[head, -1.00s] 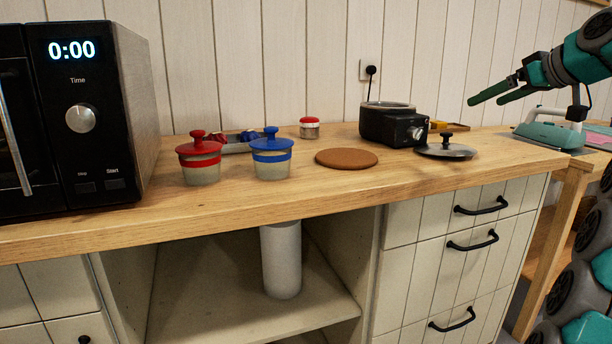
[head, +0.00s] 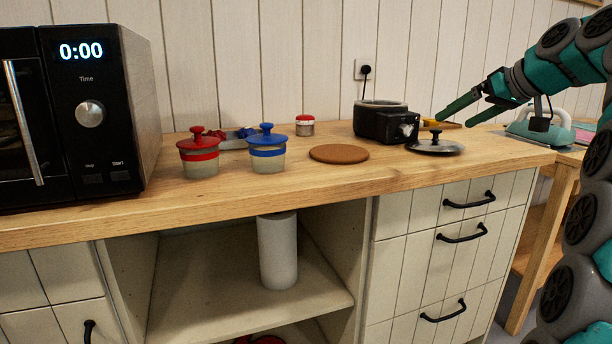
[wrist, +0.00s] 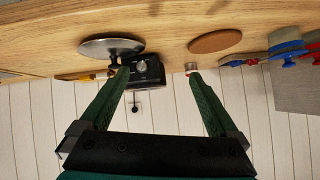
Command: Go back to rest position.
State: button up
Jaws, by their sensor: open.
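My gripper (head: 453,120) is open and empty at the right of the head view. It hangs in the air above the right end of the wooden counter, near the black pot-like appliance (head: 381,124) and the dark lid with a black knob (head: 435,147). In the wrist view, my gripper's two green fingers (wrist: 158,75) are spread wide with nothing between them. The wrist picture is upside down, with the counter at the top and the appliance (wrist: 148,76) behind the left fingertip.
The counter (head: 300,180) also holds a red-lidded jar (head: 199,158), a blue-lidded jar (head: 267,155), a small red-topped jar (head: 305,126) and a brown round mat (head: 339,153). A microwave (head: 100,110) stands at left. A teal iron-like object (head: 540,128) sits at right.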

jog(key=s+a+f+m+g+h, duration=0.1)
jog(key=s+a+f+g, duration=0.2)
jog(key=s+a+f, duration=0.6)
jog(key=s+a+f+m+g, duration=0.1)
jog(key=s+a+f+g, duration=0.3)
jog(key=s+a+f, duration=0.45)
jog(key=s+f+g+h, duration=0.2)
jog(key=s+f, duration=0.9)
jog(key=s, duration=0.2)
jog(key=s+f+g+h, duration=0.2)
jog(key=s+f, duration=0.9)
jog(key=s, duration=0.3)
jog(key=shift+d+f+m+g, duration=0.25)
jog(key=shift+f+m+g, duration=0.05)
jog(key=shift+o, duration=0.2)
jog(key=shift+w, duration=0.1)
